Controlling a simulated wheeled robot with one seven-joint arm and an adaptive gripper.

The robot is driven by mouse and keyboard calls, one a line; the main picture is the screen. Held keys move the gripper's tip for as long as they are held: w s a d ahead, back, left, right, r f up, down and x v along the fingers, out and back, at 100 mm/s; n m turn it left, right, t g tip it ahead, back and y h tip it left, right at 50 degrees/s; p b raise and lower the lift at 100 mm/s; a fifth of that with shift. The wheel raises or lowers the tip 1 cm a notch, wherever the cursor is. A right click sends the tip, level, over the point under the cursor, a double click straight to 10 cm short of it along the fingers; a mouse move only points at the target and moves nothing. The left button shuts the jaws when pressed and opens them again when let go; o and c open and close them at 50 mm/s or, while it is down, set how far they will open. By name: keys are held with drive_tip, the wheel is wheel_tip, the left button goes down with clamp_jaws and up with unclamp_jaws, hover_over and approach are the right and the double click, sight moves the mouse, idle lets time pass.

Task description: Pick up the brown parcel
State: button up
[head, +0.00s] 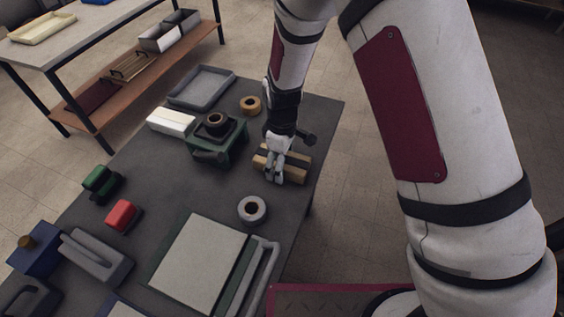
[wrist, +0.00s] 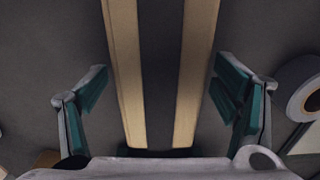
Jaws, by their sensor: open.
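The brown parcel (head: 295,166) lies near the right edge of the dark table in the head view. It is a tan block with a dark band along its length. In the wrist view the parcel (wrist: 126,70) runs up the middle of the picture, between my fingers. My gripper (head: 273,172) is over the parcel, pointing down, and partly covers it. In the wrist view my gripper (wrist: 160,95) is open, one finger on each side of the parcel. A gap shows between each finger and the parcel's sides.
On the table (head: 165,215), a grey tape roll (head: 252,210) lies in front of the parcel and a tan roll (head: 251,104) behind it. A green device (head: 229,146) stands to the left. A flat board (head: 200,257) lies in front.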

drive_tip(key=c, duration=1.5)
drive_tip(key=shift+r, duration=0.1)
